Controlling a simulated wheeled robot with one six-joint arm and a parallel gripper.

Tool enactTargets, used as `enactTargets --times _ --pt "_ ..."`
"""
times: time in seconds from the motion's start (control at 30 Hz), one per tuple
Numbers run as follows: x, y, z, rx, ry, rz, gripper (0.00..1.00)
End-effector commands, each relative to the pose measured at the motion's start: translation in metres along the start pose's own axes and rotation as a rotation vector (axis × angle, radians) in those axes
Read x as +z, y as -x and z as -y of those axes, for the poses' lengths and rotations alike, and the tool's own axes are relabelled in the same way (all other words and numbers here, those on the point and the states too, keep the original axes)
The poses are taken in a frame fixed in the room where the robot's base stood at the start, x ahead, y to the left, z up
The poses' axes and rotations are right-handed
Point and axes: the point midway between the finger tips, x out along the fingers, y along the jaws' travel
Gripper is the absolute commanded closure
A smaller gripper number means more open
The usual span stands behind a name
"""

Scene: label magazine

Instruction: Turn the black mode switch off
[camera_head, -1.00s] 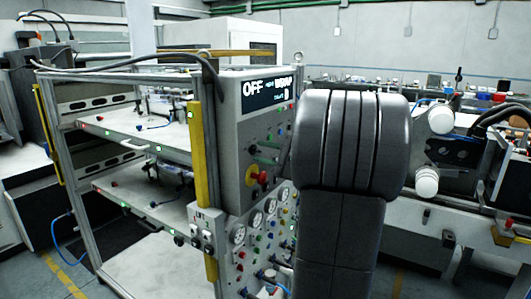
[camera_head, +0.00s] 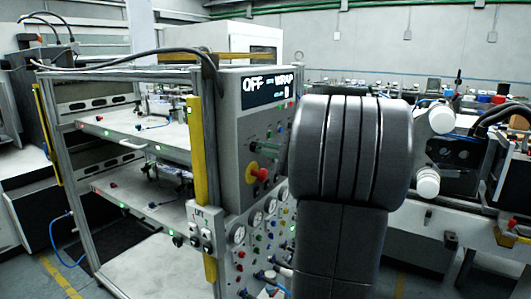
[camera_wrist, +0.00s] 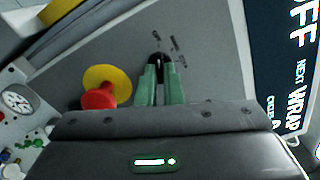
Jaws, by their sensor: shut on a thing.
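The black mode switch (camera_wrist: 158,59) is a small dark knob on the grey control panel (camera_wrist: 215,50), with small printed marks around it. In the wrist view my gripper (camera_wrist: 160,68) has its two green fingers closed around the knob, which covers part of it. The knob's exact pointing direction is hard to read.
A red emergency button on a yellow base (camera_wrist: 105,90) sits just left of my fingers in the wrist view. Gauges (camera_head: 238,233) and small coloured buttons fill the lower panel. A yellow post (camera_head: 197,150) and open shelves (camera_head: 135,135) stand to the left.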

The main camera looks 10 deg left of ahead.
Motion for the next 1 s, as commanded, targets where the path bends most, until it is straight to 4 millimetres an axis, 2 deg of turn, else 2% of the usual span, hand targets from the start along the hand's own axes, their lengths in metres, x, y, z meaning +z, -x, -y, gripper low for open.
enactTargets --times 0.07,0.1,0.17,0.2,0.57,0.67,1.0 --pt "0.0 0.0 -0.001 0.002 -0.001 0.0 1.0" --pt "0.0 0.0 -0.001 0.002 -0.001 0.0 0.85" --pt "0.0 0.0 -0.001 0.002 -0.001 0.0 0.73" --pt "0.0 0.0 -0.001 0.001 -0.001 0.0 0.71" --pt "-0.001 0.006 0.0 0.0 -0.001 -0.002 0.71" --pt "-0.001 0.019 -0.001 -0.001 0.0 -0.003 0.71" --pt "-0.002 0.091 -0.001 -0.001 0.0 -0.005 0.71"
